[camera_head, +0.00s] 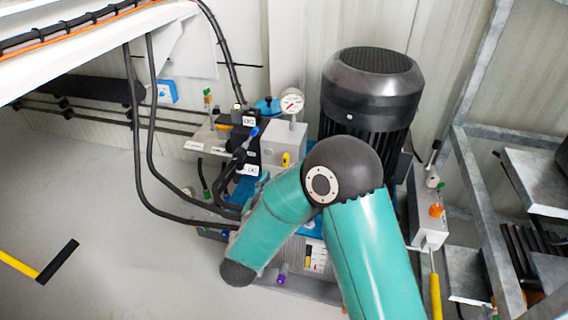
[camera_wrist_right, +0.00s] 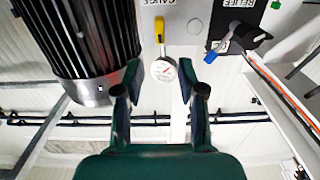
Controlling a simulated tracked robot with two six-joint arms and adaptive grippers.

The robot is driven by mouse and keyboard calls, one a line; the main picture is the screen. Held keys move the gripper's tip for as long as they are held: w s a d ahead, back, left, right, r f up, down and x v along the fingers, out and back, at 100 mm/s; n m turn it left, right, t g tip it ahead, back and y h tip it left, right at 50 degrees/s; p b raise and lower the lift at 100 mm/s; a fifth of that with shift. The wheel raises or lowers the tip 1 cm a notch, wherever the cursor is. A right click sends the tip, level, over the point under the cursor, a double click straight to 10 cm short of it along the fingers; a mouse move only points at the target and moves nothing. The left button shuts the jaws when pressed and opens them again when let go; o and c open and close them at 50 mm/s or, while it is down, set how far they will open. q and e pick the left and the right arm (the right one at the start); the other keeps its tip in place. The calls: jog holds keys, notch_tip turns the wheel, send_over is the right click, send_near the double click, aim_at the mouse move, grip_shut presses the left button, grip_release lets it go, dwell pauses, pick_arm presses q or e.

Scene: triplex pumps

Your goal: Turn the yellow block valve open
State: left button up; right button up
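The yellow block valve lever (camera_head: 286,159) sits on the front of a grey block (camera_head: 284,145) below a round pressure gauge (camera_head: 292,103). In the right wrist view the yellow lever (camera_wrist_right: 160,31) stands upright on the block near the label "GAUGE", with the gauge (camera_wrist_right: 163,69) beneath it. My right gripper (camera_wrist_right: 160,90) is open, its fingers spread on either side of the gauge face. I see nothing held between them and cannot tell how far off the gauge is. In the head view my teal arm hides its gripper. My left gripper is not in view.
A large black motor (camera_head: 371,95) stands right of the block and close to the left finger in the wrist view. Black hoses (camera_head: 152,150) hang at left. A blue-handled valve (camera_wrist_right: 216,50) is at right in the wrist view. A metal frame (camera_head: 480,210) stands at right.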

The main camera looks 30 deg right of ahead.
aim_at(284, 159)
jog(key=b+x, duration=0.1)
jog(key=x, duration=0.7)
jog(key=shift+w+d, duration=0.25)
jog(key=shift+d, duration=0.1)
grip_shut()
jog(key=shift+a, duration=0.2)
jog(key=shift+d, duration=0.1)
